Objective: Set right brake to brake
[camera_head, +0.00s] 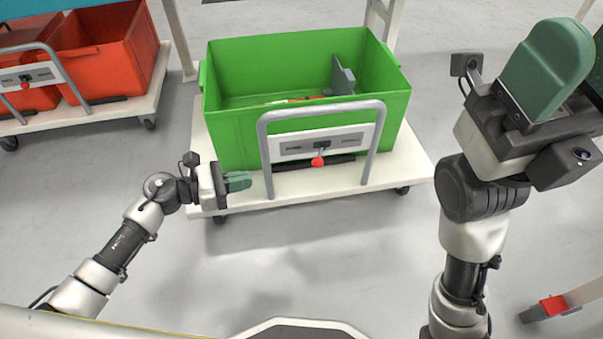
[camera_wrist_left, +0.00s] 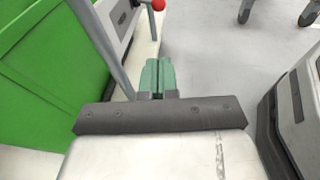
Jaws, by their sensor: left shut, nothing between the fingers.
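The brake panel (camera_head: 322,143) is a pale plate on the front handle of the cart with the green bin. In the left wrist view the red knob (camera_wrist_left: 158,4) is at the top edge, beyond the fingertips. My left gripper (camera_head: 248,181) is shut and empty, left of the handle and apart from the knob. Its green fingers (camera_wrist_left: 158,76) also show in the wrist view. My right gripper (camera_head: 548,65) is raised at the upper right, far from the panel.
The grey tubular handle (camera_head: 265,150) stands between my left gripper and the knob. The green bin (camera_head: 225,120) is behind it on a white cart (camera_head: 405,165). Another cart with red bins (camera_head: 112,55) and a similar panel (camera_head: 28,76) stands left. Floor in front is clear.

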